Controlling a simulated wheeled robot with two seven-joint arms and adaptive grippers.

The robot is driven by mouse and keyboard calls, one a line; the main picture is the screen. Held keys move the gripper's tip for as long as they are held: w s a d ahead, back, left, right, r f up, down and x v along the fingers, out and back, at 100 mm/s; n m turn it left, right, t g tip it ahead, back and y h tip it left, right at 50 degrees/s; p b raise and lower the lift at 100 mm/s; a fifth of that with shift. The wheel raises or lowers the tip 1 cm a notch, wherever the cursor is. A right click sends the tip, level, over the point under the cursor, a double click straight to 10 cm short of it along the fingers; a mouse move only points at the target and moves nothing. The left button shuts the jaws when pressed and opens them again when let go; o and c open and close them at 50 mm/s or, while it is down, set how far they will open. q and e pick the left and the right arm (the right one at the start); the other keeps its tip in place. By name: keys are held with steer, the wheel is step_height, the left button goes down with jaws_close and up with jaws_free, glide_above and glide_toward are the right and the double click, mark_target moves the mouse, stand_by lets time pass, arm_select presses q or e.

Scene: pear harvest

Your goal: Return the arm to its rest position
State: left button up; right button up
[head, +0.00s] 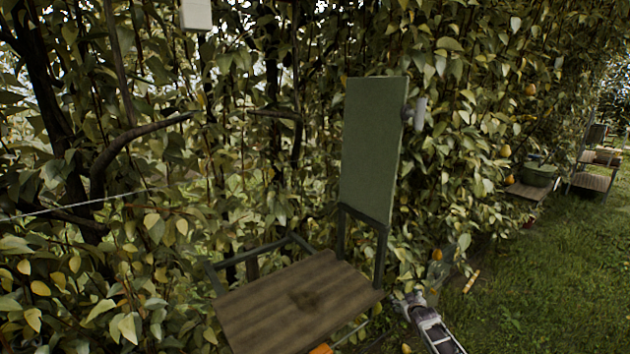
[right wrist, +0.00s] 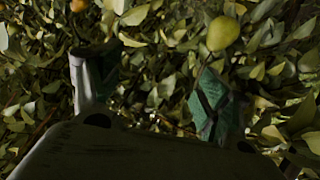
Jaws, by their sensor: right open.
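My right gripper (head: 438,272) is low in the head view, just right of the wooden table, with its arm coming up from the bottom edge. In the right wrist view the gripper (right wrist: 152,85) has its two green-padded fingers wide apart, with only leaves between them. A yellow-green pear (right wrist: 222,33) hangs just beyond the right finger, apart from it as far as I can tell. A yellow pear (head: 437,254) shows close to the gripper in the head view. My left gripper is not in view.
A wooden table (head: 250,312) with a tall green panel (head: 370,150) stands against the leafy hedge. More pears (head: 505,151) hang at right. A green basket (head: 538,175) sits on a board farther back, near a shelved stand (head: 590,182). Open grass lies at lower right.

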steer(key=s+a+f+g, duration=0.3)
steer(key=s+f, duration=1.3)
steer(key=s, duration=0.1)
steer(key=s+a+f+g, duration=0.2)
steer(key=s+f+g, duration=0.1)
steer(key=s+f, duration=1.35)
steer(key=s+a+f+g, duration=0.1)
steer(key=s+f, duration=0.3)
steer(key=s, duration=1)
steer(key=s+a+f+g, duration=0.1)
steer(key=s+f, duration=0.3)
steer(key=s, duration=1)
steer(key=s+a+f+g+y+b, duration=0.1)
steer(key=s+f+g, duration=0.2)
steer(key=s, duration=1.1)
step_height(320, 180, down, 2)
steer(key=shift+s+a+m, duration=0.2)
steer(key=shift+a+m, duration=0.1)
steer(key=shift+a, duration=0.1)
